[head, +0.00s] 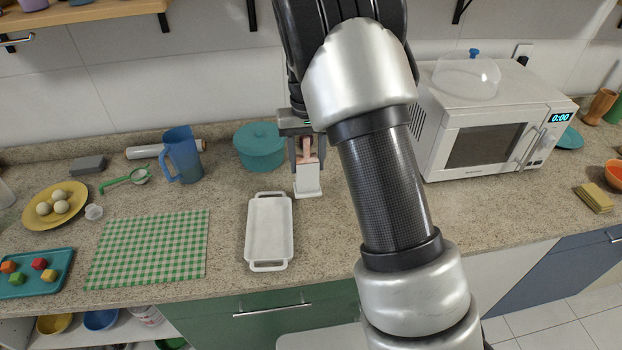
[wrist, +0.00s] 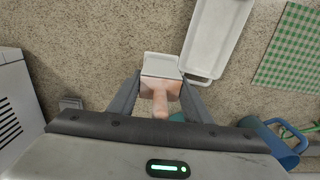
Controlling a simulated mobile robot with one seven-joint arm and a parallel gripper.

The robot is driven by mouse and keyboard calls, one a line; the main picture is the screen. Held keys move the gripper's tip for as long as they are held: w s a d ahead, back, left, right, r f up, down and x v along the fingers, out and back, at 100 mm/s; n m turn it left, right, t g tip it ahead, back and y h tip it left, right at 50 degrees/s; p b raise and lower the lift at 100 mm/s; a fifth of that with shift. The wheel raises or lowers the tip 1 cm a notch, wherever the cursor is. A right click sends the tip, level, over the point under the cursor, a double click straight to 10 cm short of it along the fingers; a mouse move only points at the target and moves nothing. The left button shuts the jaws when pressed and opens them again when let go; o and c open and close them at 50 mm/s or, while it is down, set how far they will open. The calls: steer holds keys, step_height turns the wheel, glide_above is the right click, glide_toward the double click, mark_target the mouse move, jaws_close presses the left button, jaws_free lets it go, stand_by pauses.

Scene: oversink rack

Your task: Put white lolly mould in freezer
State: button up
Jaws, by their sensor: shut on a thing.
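The white lolly mould (head: 307,182) is a small upright white block with a wider base and a pinkish top with a handle. It is at the back middle of the counter in the head view, right of a white tray. My gripper (head: 307,158) points down and is shut on its upper part. In the wrist view the mould (wrist: 161,64) shows between the two fingers of my gripper (wrist: 162,92). I cannot tell whether its base touches the counter. I cannot make out a freezer for sure in either view.
The white tray (head: 269,230) lies close left of the mould. A teal pot (head: 260,148) and blue jug (head: 181,155) stand behind and left. A white microwave (head: 495,125) is to the right. Bare counter (head: 465,215) lies before it. Green and blue cabinet fronts run below.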

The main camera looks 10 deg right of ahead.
mark_target(307, 178)
steer(key=shift+f, duration=2.95)
steer(key=shift+f, duration=0.2)
steer(key=o, duration=1.4)
